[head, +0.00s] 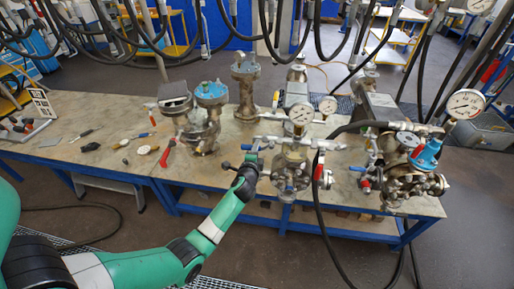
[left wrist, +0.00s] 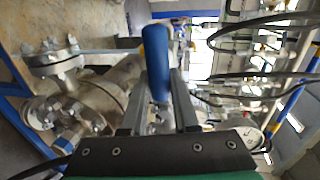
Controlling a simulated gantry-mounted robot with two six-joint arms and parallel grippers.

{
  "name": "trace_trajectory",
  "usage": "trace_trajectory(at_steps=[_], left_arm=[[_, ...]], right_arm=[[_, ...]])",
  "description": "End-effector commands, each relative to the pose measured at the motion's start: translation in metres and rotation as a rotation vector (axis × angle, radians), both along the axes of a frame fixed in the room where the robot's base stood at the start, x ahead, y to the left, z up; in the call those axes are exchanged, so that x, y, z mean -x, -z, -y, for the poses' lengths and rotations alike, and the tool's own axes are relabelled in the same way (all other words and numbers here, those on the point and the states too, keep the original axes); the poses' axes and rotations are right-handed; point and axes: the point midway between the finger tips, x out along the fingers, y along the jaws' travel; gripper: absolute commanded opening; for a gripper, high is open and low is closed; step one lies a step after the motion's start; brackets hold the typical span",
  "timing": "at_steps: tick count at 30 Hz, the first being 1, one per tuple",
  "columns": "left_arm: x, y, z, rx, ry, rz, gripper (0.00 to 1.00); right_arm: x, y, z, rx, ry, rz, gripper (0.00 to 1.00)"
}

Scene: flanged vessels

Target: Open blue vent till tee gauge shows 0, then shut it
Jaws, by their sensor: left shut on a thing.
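My left gripper (head: 252,160) is at the left end of the pipework on the middle flanged vessel (head: 290,172). In the left wrist view my gripper (left wrist: 157,82) is shut on the blue vent handle (left wrist: 155,60), which stands up between the two fingers. In the head view the handle is mostly hidden by the gripper. The tee gauge (head: 301,113) is a white round dial above the middle vessel's pipework; its needle is too small to read. My right gripper is not in view.
Another vessel with a blue fitting (head: 427,153) and a large gauge (head: 466,103) stands at the right. Black hoses (head: 318,215) loop in front. Loose tools (head: 85,134) lie on the left of the bench (head: 62,108).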

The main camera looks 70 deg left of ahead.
Motion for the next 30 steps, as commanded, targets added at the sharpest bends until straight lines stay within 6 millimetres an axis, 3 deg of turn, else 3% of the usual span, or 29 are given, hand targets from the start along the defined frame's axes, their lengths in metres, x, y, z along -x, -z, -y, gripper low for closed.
trace_trajectory(at_steps=[18,19,24,30], left_arm=[[-0.0006,-0.005,-0.0002,-0.032,0.001,-0.04,0.0],[-0.0006,-0.005,-0.0002,-0.032,0.001,-0.04,0.3],[-0.0005,-0.0043,-0.0001,-0.03,0.001,-0.04,0.59],[-0.0002,-0.0034,0.0,-0.028,0.0,-0.04,0.59]], right_arm=[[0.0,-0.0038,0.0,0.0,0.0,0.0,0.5],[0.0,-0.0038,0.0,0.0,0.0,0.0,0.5],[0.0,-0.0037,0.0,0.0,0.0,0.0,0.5],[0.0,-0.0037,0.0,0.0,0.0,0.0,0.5]])
